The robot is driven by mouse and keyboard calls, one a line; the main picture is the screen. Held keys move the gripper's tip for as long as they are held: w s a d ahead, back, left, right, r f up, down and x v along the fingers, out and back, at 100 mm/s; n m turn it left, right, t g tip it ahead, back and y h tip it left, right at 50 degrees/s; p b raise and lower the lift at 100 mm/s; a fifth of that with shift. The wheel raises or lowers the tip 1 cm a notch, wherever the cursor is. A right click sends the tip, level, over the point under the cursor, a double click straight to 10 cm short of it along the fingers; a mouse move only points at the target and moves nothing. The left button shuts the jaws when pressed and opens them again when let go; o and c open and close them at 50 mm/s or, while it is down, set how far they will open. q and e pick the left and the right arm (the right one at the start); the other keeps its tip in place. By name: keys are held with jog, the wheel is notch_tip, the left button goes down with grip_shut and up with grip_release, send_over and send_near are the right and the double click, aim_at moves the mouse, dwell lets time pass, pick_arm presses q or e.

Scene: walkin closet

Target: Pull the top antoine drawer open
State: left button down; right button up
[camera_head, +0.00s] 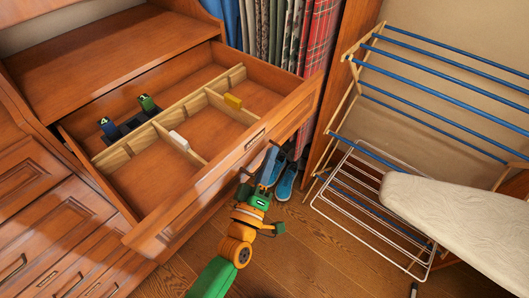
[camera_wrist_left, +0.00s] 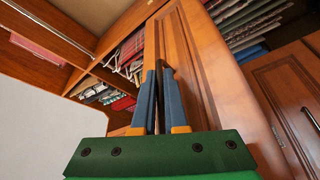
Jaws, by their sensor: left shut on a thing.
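The top drawer (camera_head: 165,240) stands pulled well out of the wooden cabinet in the head view, its inside exposed. A small metal handle (camera_head: 255,138) is on its front panel. My left gripper (camera_head: 271,155) is at the outer side of the drawer front, by the handle, and is shut on it. In the left wrist view the two blue fingers (camera_wrist_left: 160,72) come close together against the wooden drawer front (camera_wrist_left: 183,60). The handle between them is hidden there. My right gripper is not in view.
Blue shoes (camera_head: 287,182) stand on the floor near my left gripper. A drying rack (camera_head: 375,205) and ironing board (camera_head: 460,215) occupy the right.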

pick_arm(q)
jog(key=c, duration=1)
grip_release()
jog(key=shift+o, duration=0.2)
jog(key=b+v, duration=0.1)
jog(key=v, duration=0.6)
